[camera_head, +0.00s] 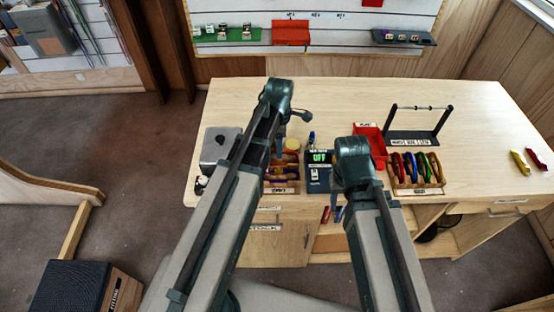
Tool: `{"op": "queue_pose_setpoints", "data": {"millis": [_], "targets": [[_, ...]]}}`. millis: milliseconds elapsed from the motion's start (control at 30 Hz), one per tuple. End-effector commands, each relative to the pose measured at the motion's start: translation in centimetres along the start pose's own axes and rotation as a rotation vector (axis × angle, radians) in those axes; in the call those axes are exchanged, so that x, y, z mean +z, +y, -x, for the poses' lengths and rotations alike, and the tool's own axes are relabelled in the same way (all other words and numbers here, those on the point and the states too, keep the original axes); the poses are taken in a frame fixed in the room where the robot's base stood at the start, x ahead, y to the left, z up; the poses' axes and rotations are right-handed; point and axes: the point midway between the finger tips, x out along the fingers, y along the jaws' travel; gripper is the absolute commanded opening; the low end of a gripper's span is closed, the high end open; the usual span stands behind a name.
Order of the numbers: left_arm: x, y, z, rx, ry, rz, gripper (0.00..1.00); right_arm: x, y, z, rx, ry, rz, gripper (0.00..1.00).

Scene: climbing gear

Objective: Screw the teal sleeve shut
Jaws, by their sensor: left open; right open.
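I cannot make out a teal sleeve for certain. Several coloured carabiner-like pieces, among them a blue one (409,167) and a green one (422,166), stand in a labelled wooden rack (418,191) on the workbench. My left gripper (303,114) shows small and dark beyond the end of my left arm, over the bench; it looks empty and is open. My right arm ends in front of the rack's left side, over the bench's front part; its gripper is hidden behind the arm.
On the wooden workbench (480,110) stand a dark device with a green display (318,157), a red bin (372,143), a dark stand with a crossbar (411,137) and a grey box (219,147). The back is clear.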

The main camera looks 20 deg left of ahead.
Motion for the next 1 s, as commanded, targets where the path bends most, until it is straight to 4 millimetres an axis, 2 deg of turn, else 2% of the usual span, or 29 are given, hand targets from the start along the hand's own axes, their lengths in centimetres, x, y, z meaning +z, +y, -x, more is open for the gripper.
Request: {"op": "queue_pose_setpoints", "data": {"millis": [567, 1000], "targets": [[0.0, 0.8, -0.1, 0.0, 0.0, 0.0, 0.55, 0.0, 0.0, -0.1, 0.0, 0.0, 0.0, 0.5], [0.0, 0.8, -1.5, 0.001, 0.0, 0.0, 0.55, -0.1, -0.1, -1.5, 0.0, 0.0, 0.0, 0.5]]}}
